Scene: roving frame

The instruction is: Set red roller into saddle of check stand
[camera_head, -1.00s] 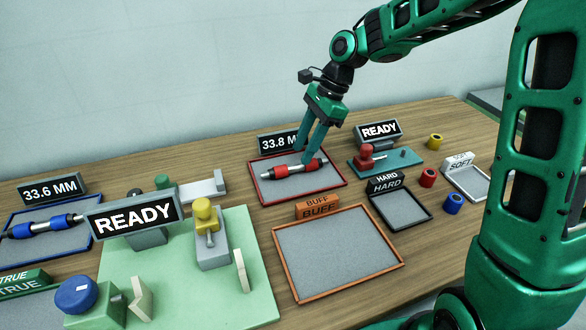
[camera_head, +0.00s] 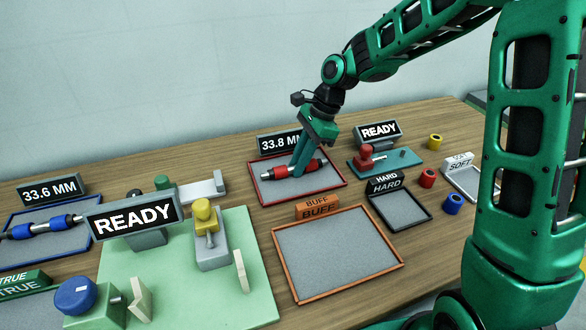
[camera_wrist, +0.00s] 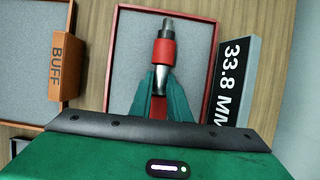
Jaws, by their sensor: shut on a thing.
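The red roller (camera_head: 283,171) lies in the red-rimmed tray (camera_head: 342,184) in front of the 33.8 MM sign. It has red collars and grey metal ends. It also shows in the wrist view (camera_wrist: 165,47). My gripper (camera_head: 300,168) is down at the roller, its fingers shut on the roller's middle. In the wrist view the fingers (camera_wrist: 162,90) straddle the metal part between the collars. The check stand appears to be the grey stand with a yellow knob (camera_head: 212,250) on the green mat (camera_head: 240,305); I cannot make out the saddle for certain.
A READY sign (camera_head: 134,217) stands on the mat's far left. The empty BUFF tray (camera_head: 340,250) lies in front of the red tray. A HARD tray (camera_head: 402,207), a teal fixture (camera_head: 395,160) and small coloured cylinders (camera_head: 427,178) are at right. The blue roller (camera_head: 40,228) is at far left.

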